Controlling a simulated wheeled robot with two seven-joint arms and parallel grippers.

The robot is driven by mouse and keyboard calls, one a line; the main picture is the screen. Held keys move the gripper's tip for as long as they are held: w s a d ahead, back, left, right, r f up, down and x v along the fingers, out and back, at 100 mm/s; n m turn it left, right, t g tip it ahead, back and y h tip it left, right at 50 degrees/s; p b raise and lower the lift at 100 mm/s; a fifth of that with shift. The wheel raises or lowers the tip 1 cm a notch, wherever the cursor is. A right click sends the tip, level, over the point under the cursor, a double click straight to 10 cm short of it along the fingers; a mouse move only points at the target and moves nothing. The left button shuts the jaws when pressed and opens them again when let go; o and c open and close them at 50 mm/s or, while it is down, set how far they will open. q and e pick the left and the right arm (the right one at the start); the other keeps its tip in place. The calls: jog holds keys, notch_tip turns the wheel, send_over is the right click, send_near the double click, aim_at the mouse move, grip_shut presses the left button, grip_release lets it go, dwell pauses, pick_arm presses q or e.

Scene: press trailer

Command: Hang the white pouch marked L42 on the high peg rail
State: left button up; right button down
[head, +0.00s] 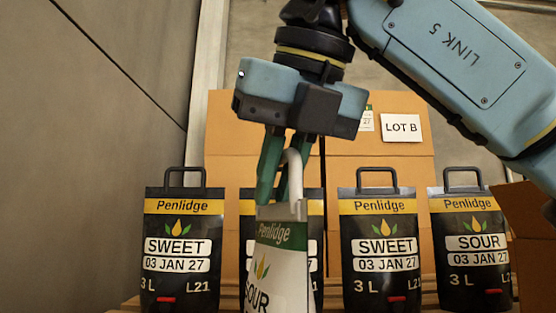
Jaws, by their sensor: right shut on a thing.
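A white pouch (287,268) with a green "Penlidge" band and the word "SOUR" hangs from my right gripper (273,190) in the lower middle of the head view. The green fingers are shut on its white loop handle. The pouch hangs nearly upright and is turned partly sideways. Its lower part is cut off by the picture's bottom edge, so no L42 mark shows. My left gripper is not in view. No peg rail can be made out.
Black pouches with yellow bands stand in a row behind: a left SWEET one (182,225), another SWEET one (385,228), a SOUR one (470,225), and one mostly hidden behind the white pouch. Cardboard boxes (385,158), one labelled LOT B, stand behind them. A grey wall (85,150) rises at left.

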aim_at(279, 243)
notch_tip(279, 243, down, 3)
jog(key=shift+w+f, duration=0.1)
jog(key=shift+f, duration=0.25)
jog(key=c, duration=1.5)
grip_release()
jog(key=v, duration=1.2)
